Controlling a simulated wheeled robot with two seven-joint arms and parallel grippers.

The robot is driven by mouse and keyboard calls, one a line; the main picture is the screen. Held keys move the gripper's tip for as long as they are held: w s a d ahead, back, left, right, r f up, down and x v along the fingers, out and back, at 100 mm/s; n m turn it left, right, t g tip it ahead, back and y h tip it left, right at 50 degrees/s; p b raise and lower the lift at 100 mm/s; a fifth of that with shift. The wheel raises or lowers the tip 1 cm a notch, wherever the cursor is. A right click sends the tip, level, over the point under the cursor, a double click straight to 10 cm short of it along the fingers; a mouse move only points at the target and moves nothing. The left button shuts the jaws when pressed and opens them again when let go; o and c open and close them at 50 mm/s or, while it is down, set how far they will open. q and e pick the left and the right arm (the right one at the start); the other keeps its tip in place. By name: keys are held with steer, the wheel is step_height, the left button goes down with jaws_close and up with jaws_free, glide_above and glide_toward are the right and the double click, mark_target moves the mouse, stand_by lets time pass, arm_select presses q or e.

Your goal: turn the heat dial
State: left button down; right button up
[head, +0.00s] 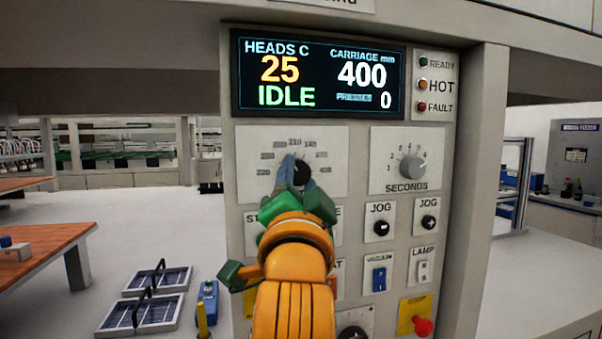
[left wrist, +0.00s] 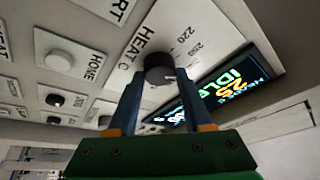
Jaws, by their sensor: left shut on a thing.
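The heat dial (head: 302,171) is a dark round knob on the upper left of the grey control panel (head: 357,222), with a numbered scale around it. In the left wrist view the dial (left wrist: 159,67) sits between the fingertips, beside the "HEAT C" lettering. My left gripper (head: 296,176) is shut on the dial, its blue fingers on either side in the left wrist view (left wrist: 160,80). The gripper and arm hide part of the dial and its lower scale in the head view. The display (head: 318,77) reads heads 25, IDLE, carriage 400. My right gripper is out of view.
A seconds dial (head: 412,167) sits to the right of the heat dial. Below are jog knobs (head: 381,228), rocker switches (head: 379,278) and a red button (head: 423,327) on yellow.

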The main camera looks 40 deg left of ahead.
arm_select(q)
steer(key=m+h+p, duration=0.1)
steer(key=m, duration=0.1)
steer(key=m+p, duration=0.1)
steer(key=m, duration=0.1)
steer(key=shift+s+a+r+h, duration=0.1)
steer(key=shift+r+h, duration=0.25)
steer(key=shift+h, duration=0.05)
steer(key=shift+m+g+h+p, duration=0.3)
steer(key=shift+m+h+p, duration=0.2)
steer(key=shift+m+p, duration=0.65)
steer(key=shift+f+m, duration=0.1)
steer(key=shift+m, duration=0.35)
steer(key=c, duration=0.6)
jaws_free()
steer(key=shift+o, duration=1.4)
steer(key=shift+a+f, duration=0.1)
